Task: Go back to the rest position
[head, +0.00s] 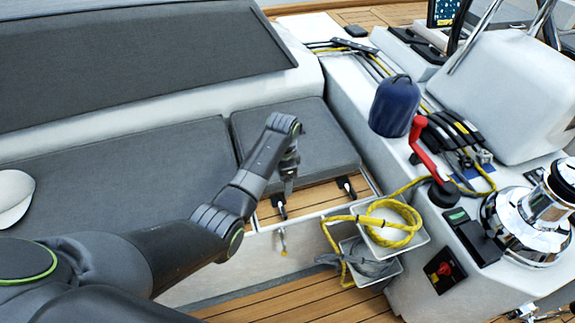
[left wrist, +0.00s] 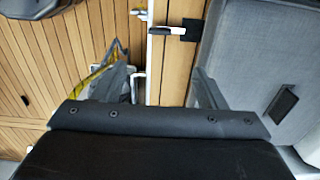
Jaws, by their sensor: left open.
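My left arm reaches in from the left in the head view, over the grey seat cushions. Its gripper (head: 289,178) hangs pointing down at the front edge of the small square cushion (head: 300,135), above a strip of teak. In the left wrist view my left gripper (left wrist: 162,90) has its fingers apart with nothing seen between them. My wrist body fills the bottom of that view. Whether the fingers touch the cushion or teak cannot be told. My right gripper is not in view.
White bins (head: 417,243) with yellow rope (head: 390,222) and a grey cloth hang right of the gripper. Black latches (head: 279,206) sit on the teak strip. A red-handled lever (head: 420,145), blue cover (head: 392,106) and chrome winch (head: 520,225) stand on the right console.

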